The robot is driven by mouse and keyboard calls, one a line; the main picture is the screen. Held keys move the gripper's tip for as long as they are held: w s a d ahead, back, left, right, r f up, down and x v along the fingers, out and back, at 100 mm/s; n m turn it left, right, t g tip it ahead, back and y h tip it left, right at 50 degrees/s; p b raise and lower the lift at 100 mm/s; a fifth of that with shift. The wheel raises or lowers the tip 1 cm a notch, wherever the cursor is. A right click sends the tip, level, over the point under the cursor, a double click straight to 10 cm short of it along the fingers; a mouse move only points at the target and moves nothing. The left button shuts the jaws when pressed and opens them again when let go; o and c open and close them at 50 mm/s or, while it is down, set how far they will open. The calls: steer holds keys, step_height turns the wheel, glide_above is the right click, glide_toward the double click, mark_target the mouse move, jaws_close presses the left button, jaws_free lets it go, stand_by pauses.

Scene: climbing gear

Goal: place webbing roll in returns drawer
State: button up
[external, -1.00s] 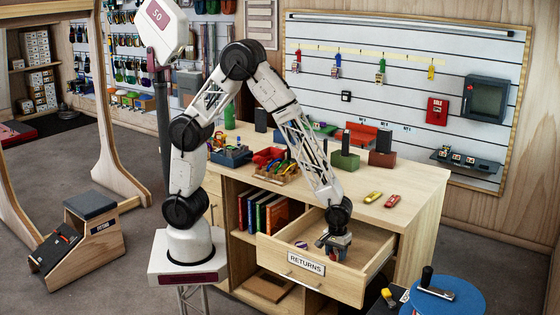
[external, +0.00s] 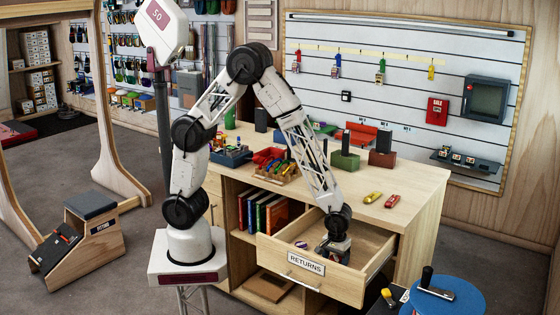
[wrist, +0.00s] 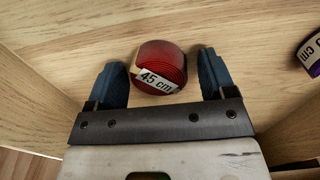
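The red webbing roll (wrist: 160,66), with a "45 cm" label, is on the light wood drawer floor in the wrist view. My gripper (wrist: 162,78) has its two blue fingers on either side of the roll, with a visible gap on each side, so it is open around it. In the external view my gripper (external: 334,256) is down inside the open returns drawer (external: 277,266), and the red roll cannot be made out there. The drawer's front carries a "RETURNS" label.
A purple roll (wrist: 311,54) lies in the drawer at the right edge of the wrist view. The drawer walls stand close around my gripper.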

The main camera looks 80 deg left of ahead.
mark_target(335, 257)
steer(key=shift+r, duration=0.15)
step_height(335, 257, up, 12)
stand_by(1.0)
steer(key=shift+a+r, duration=0.1)
stand_by(0.5)
steer(key=s+a+r+m+t, duration=0.1)
steer(key=s+a+r+m, duration=0.1)
steer(key=s+a+r, duration=0.45)
steer(key=s+a+r+m, duration=0.3)
steer(key=s+a+r, duration=0.1)
steer(key=a+r, duration=0.55)
steer(key=s+a+r+m, duration=0.2)
steer(key=s+a, duration=0.3)
steer(key=s, duration=0.3)
steer(key=s+a+r+m+t, duration=0.1)
steer(key=s+a+r+m, duration=0.1)
steer(key=s, duration=0.6)
steer(key=a+r, duration=0.1)
steer(key=a, duration=0.1)
steer(key=shift+a+r+t, duration=0.3)
steer(key=shift+a+r, duration=0.05)
